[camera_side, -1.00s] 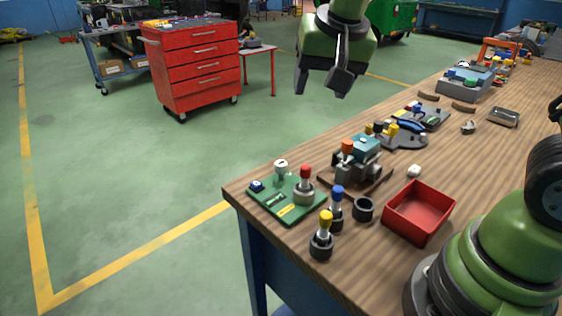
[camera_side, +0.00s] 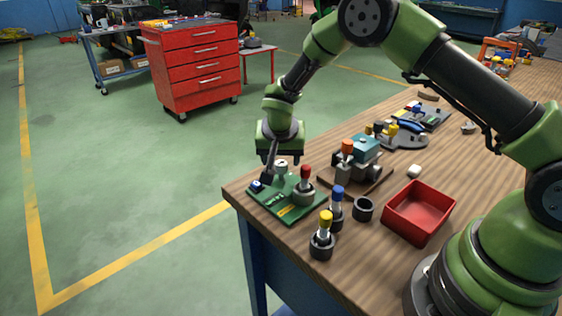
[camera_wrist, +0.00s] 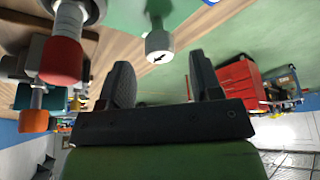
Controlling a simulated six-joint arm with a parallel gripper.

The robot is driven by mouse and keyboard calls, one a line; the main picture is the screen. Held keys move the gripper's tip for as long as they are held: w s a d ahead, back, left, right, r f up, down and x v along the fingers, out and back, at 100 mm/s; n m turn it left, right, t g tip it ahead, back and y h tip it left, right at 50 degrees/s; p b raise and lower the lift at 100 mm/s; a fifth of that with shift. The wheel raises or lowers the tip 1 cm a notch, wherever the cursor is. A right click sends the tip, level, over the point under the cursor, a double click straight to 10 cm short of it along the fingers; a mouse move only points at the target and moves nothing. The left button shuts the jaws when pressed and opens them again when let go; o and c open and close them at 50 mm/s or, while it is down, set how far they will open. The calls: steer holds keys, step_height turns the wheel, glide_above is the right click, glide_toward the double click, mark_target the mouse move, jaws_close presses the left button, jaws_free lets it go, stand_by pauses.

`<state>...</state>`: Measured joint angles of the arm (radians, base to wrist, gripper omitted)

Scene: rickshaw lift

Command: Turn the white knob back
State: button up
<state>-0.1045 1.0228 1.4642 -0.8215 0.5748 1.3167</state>
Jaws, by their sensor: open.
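The white knob (camera_side: 281,167) stands upright on the green board (camera_side: 285,213) at the table's near left corner. It also shows in the wrist view as a white cap (camera_wrist: 159,44) with a dark mark on its face. My gripper (camera_side: 282,165) points down at the knob, and its fingers are apart. In the wrist view the knob lies beyond the fingertips, roughly in line with the gap between them (camera_wrist: 160,60). I see no finger clearly touching the knob. One finger partly covers the board's back left part in the side view.
A red-topped post (camera_side: 304,185) stands on the same board, right of the knob. Blue-topped (camera_side: 337,206) and yellow-topped (camera_side: 322,235) posts stand nearer. An orange-topped fixture (camera_side: 347,150) and a red bin (camera_side: 419,212) are further right. The table edge lies close on the left.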

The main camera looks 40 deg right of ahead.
mark_target(281, 166)
steer(key=shift+x, duration=1.35)
steer(key=c, duration=0.9)
steer(key=shift+c, duration=0.2)
steer(key=shift+n, duration=0.4)
steer(key=n+y, duration=0.1)
steer(key=n, duration=0.2)
steer(key=shift+d+n+t, duration=0.1)
steer(key=shift+n+t, duration=0.2)
steer(key=shift+t, duration=0.1)
steer(key=shift+n+y, duration=0.7)
steer(key=shift+n, duration=0.9)
